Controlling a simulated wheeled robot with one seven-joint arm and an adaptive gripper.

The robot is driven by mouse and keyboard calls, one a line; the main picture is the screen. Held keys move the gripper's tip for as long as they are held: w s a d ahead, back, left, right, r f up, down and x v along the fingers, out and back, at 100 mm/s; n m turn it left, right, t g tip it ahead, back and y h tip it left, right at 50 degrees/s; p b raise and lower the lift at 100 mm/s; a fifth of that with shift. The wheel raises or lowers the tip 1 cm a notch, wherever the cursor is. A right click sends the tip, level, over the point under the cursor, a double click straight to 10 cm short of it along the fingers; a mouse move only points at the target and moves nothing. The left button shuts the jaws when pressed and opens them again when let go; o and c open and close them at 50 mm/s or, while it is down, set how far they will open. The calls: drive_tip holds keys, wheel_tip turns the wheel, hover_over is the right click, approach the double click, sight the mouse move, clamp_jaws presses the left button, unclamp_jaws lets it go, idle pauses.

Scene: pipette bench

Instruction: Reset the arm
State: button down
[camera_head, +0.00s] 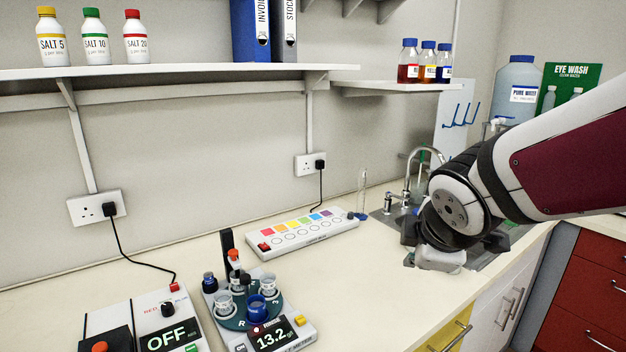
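My arm (570,150) reaches in from the right edge and bends down over the right part of the bench, in front of the sink. My gripper (438,262) hangs at its end above the counter's front edge, mostly hidden behind the round wrist joint. Its fingers are not clear, so I cannot tell whether it is open or shut. I see nothing held in it.
A meter reading 13.2 (275,338) with small vessels and a device reading OFF (172,338) stand at the front left. A colour-pad strip (300,232) lies behind. The tap (425,153) is close behind my wrist. Counter between strip and gripper is clear.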

drive_tip(key=s+d+r+m+g+y, duration=0.1)
drive_tip(key=s+m+g, duration=0.1)
drive_tip(key=s+m, duration=1.3)
drive_tip(key=s, duration=0.4)
drive_tip(key=shift+s+d+r+g, duration=0.2)
drive_tip(key=shift+s+d+g, duration=0.1)
drive_tip(key=shift+d+g, duration=0.1)
idle(1.4)
